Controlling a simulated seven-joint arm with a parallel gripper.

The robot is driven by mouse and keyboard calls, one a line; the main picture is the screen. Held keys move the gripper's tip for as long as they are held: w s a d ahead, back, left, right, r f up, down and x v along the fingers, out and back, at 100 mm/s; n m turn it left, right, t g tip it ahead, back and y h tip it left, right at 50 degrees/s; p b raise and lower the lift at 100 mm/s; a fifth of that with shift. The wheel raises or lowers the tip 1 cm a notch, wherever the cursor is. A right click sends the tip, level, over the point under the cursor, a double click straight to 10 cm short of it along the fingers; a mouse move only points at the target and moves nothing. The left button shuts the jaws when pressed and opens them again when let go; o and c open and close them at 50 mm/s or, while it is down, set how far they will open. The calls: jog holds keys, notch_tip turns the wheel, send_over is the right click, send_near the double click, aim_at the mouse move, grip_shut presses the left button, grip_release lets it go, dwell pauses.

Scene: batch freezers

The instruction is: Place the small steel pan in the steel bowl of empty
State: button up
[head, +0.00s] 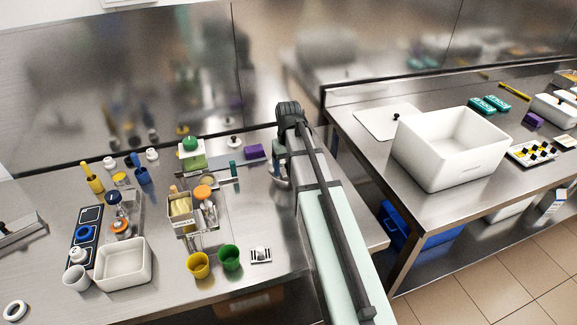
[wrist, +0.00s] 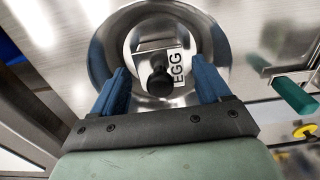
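In the wrist view a round steel bowl (wrist: 101,62) lies below my gripper (wrist: 161,70). Inside its rim is a small steel pan (wrist: 152,46) with a white "EGG" label and a black knob. My gripper's two blue fingers are spread on either side of the pan and knob, with gaps visible. I cannot tell how high the fingertips are above the bowl. In the head view my arm hides most of this spot; only part of the bowl (head: 277,183) shows beside it at the left table's right end.
A teal-handled tool (head: 233,169) lies left of the bowl, and a purple block (head: 254,151) lies behind. A steel container (head: 194,218) with jars, yellow (head: 198,265) and green (head: 230,257) cups, and a white tub (head: 123,267) stand further left. A white bin (head: 450,148) stands on the right table.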

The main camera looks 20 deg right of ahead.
jog(key=shift+o, duration=0.3)
notch_tip(320, 180, up, 12)
jog(key=shift+r, duration=0.15)
dwell(0.6)
dwell(0.3)
